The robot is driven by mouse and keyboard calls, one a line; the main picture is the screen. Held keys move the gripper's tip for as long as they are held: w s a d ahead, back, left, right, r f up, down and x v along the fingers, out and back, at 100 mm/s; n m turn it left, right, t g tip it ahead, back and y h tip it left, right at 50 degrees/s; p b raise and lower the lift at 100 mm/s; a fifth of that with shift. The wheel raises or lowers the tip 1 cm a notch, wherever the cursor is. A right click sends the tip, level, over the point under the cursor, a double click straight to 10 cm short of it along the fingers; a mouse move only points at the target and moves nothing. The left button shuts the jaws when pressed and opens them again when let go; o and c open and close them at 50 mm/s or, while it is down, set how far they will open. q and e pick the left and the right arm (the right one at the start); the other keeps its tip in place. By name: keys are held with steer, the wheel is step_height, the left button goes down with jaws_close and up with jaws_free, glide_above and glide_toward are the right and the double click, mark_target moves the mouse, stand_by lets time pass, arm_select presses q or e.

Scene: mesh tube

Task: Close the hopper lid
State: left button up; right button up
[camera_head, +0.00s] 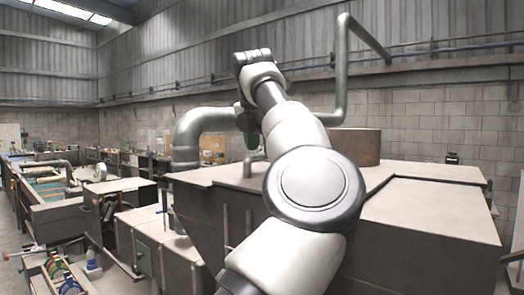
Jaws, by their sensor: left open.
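A large grey metal hopper (210,215) with sloping sides fills the middle and right. Flat grey panels (430,212) cover its top on the right; I cannot tell which one is the lid or whether it stands open. My left arm rises in front and hides the middle of the hopper top. My left gripper (247,122) is at the far end of that arm, above the hopper's far left part. It is small and partly hidden by the wrist; it is open, and I see nothing held. My right gripper is not in view.
A thick grey pipe (186,135) bends down behind the hopper's left side, and a thinner pipe (341,75) rises behind it. A brownish round drum (357,146) stands at the back. Benches and tanks (55,212) line the left.

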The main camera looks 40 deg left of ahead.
arm_select(q)
steer(key=v, duration=0.9)
steer(key=shift+s+r, duration=0.15)
steer(key=shift+s, duration=0.1)
steer(key=shift+a, duration=0.1)
